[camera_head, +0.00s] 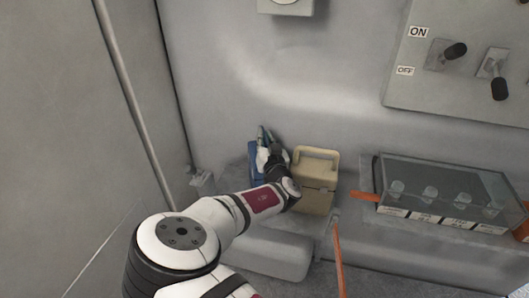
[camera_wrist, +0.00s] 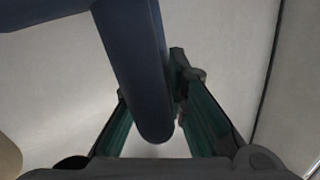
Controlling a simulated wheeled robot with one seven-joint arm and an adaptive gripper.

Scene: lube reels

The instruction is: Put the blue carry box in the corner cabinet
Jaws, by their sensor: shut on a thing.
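The blue carry box (camera_head: 254,165) is at the ledge in the back corner, left of a tan box, and largely hidden behind my wrist and fingers. In the wrist view, its blue handle bar (camera_wrist: 135,75) runs down between the green-padded fingers. My gripper (camera_head: 266,142) is shut on this handle; it also shows in the wrist view (camera_wrist: 152,90). I cannot tell whether the box rests on the ledge or is lifted. A tall grey panel with a vertical bar (camera_head: 128,85) stands at the left; I cannot tell whether it is the corner cabinet.
The tan box (camera_head: 316,180) stands close to the right of the blue box. A clear-covered switch case (camera_head: 440,190) with orange parts sits farther right. An orange bar (camera_head: 338,260) rises in front. A panel with ON/OFF levers (camera_head: 460,60) is on the wall.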

